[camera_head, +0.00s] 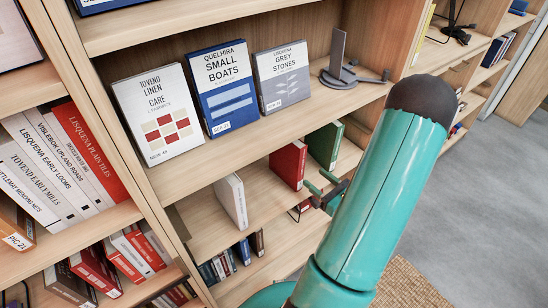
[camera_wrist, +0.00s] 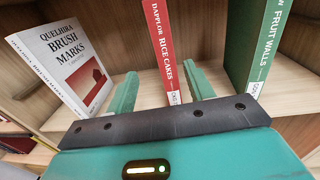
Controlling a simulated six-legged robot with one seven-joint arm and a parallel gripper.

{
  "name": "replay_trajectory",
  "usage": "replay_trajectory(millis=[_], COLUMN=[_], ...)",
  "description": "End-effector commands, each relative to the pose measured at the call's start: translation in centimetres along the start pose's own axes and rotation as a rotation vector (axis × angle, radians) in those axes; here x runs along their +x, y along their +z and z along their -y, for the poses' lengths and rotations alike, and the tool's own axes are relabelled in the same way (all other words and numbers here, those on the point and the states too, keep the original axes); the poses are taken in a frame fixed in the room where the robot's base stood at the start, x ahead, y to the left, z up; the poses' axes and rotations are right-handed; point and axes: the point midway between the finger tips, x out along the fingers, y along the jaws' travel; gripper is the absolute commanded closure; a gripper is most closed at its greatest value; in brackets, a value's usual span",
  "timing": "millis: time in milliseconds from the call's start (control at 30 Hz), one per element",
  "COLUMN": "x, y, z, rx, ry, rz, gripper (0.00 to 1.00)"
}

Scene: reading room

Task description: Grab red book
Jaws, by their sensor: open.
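The red book (camera_head: 288,163) stands upright on the shelf below the displayed books. In the wrist view its red spine (camera_wrist: 164,40) faces me, reading "Dapplor Rice Cakes", with a white label at its foot. My gripper (camera_head: 318,181) is in front of that shelf, close to the book's right side in the head view. In the wrist view my gripper (camera_wrist: 160,70) is open, with one teal finger on each side of the spine's lower part. Nothing is clamped. The fingers' exact depth relative to the spine cannot be told.
A green book (camera_head: 325,143) stands right of the red one, its spine (camera_wrist: 265,45) near my right finger. A white book (camera_head: 231,200), "Brush Marks" (camera_wrist: 62,65), stands to the left. Display books (camera_head: 225,88) and a grey bookend (camera_head: 340,65) occupy the shelf above.

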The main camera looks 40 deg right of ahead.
Motion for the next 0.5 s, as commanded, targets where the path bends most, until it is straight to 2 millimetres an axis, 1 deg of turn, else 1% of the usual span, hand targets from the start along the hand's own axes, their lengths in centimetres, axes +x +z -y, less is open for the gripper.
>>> replay_trajectory(millis=[67,133,400,500], x=[0.1,0.9,5.8,7.1], y=[-0.1,-0.1,-0.1,-0.1], z=[0.5,0.6,0.9,0.9], rx=[0.001,-0.001,0.000,0.000], ry=[-0.012,-0.009,-0.006,-0.006], rz=[0.001,0.002,0.001,0.000], gripper=[0.47,0.47,0.47,0.47])
